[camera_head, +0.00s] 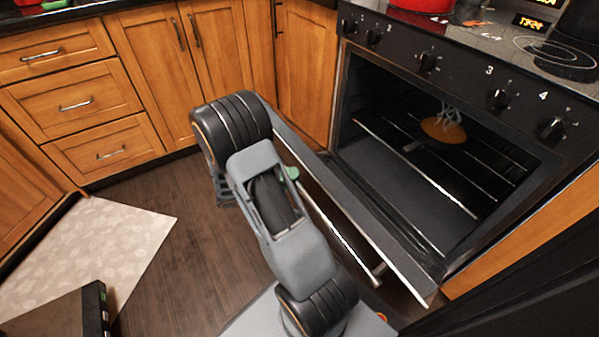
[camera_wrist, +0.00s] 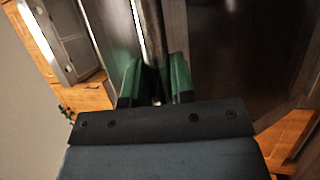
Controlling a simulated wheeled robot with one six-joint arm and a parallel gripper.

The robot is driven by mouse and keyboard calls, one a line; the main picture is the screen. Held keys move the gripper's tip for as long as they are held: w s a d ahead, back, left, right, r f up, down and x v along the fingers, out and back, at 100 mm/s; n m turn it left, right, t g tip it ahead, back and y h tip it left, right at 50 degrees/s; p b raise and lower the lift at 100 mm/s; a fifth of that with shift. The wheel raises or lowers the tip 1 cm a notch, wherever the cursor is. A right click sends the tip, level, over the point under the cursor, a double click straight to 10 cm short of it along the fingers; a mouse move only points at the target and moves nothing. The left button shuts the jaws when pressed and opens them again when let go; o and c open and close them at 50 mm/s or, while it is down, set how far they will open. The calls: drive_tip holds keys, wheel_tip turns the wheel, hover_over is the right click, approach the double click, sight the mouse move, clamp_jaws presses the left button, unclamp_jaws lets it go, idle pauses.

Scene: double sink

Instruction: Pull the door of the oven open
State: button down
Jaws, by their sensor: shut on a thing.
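The oven (camera_head: 440,130) is at the right in the head view, with its cavity exposed. Its door (camera_head: 385,235) is swung down partway and stands tilted out from the front. The door's long metal handle (camera_head: 345,238) runs along its outer side, partly hidden by my arm. In the wrist view, the handle bar (camera_wrist: 151,30) runs between the green fingers of my gripper (camera_wrist: 155,82). The gripper is shut on the handle.
Inside the oven, an orange-brown item (camera_head: 443,129) sits on the wire rack (camera_head: 420,172). Wooden cabinets (camera_head: 150,50) and drawers (camera_head: 75,100) line the left and back. Dark floor (camera_head: 190,240) is free left of my arm, with a pale mat (camera_head: 95,250) beyond.

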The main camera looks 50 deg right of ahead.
drive_tip(key=shift+f, duration=0.15)
drive_tip(key=c, duration=1)
unclamp_jaws()
drive_tip(key=shift+o, duration=0.2)
drive_tip(key=shift+a, duration=0.1)
drive_tip(key=p+v, duration=0.6)
drive_tip(key=v, duration=0.7)
drive_tip(key=shift+w+a, duration=0.2)
drive_tip(key=shift+a, duration=0.05)
drive_tip(key=shift+c, duration=0.4)
